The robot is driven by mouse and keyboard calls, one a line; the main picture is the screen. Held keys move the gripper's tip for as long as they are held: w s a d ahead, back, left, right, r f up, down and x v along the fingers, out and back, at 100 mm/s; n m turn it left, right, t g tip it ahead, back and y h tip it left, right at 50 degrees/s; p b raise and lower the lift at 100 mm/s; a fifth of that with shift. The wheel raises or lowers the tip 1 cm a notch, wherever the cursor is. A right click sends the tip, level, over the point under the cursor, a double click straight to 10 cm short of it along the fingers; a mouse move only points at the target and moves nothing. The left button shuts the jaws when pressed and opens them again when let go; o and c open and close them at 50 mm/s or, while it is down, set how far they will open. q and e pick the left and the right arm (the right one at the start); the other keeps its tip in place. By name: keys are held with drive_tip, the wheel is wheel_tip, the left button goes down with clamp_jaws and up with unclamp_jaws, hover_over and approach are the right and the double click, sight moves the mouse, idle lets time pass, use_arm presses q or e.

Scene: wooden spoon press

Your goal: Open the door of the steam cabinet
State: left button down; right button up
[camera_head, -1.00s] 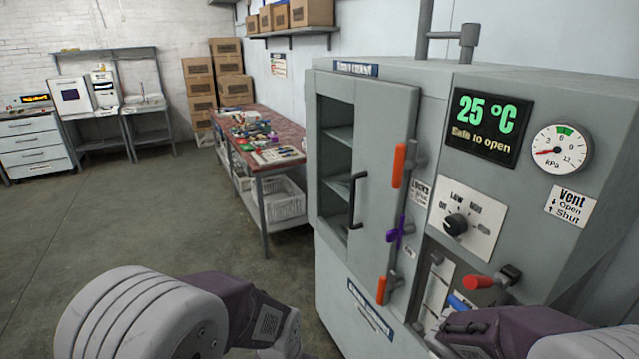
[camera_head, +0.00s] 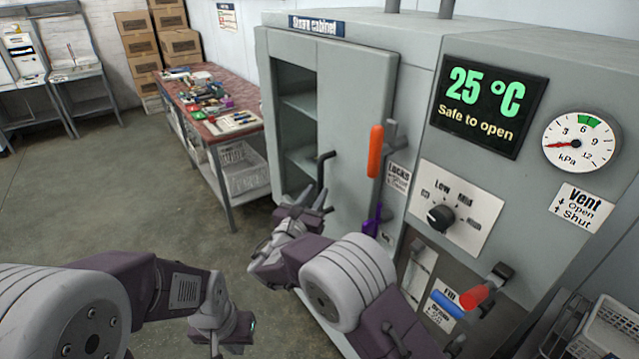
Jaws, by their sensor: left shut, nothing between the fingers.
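The grey steam cabinet (camera_head: 425,150) stands at the right. Its door (camera_head: 355,100) covers the right part of the opening, and grey shelves (camera_head: 298,105) show through the gap at its left. A black bar handle (camera_head: 323,168) is on the door's left side. My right gripper (camera_head: 308,203) is at the handle's lower end; I cannot tell whether it touches it or how far its fingers are apart. My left gripper (camera_head: 240,328) is shut and empty, low in front of the cabinet. An orange lock lever (camera_head: 375,151) stands upright; a purple one (camera_head: 372,220) is partly hidden.
The display (camera_head: 488,107) reads 25 °C, "Safe to open". A gauge (camera_head: 581,140), a dial (camera_head: 440,217) and a red lever (camera_head: 475,295) sit on the panel. A cluttered table (camera_head: 214,125) stands left of the cabinet. The floor at left is clear.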

sight(320, 188)
drive_tip(key=x, duration=0.4)
drive_tip(key=shift+w+f+p, duration=0.3)
drive_tip(key=shift+w, duration=0.1)
drive_tip(key=shift+s+r, duration=0.2)
drive_tip(key=shift+f, duration=0.1)
clamp_jaws()
idle(0.7)
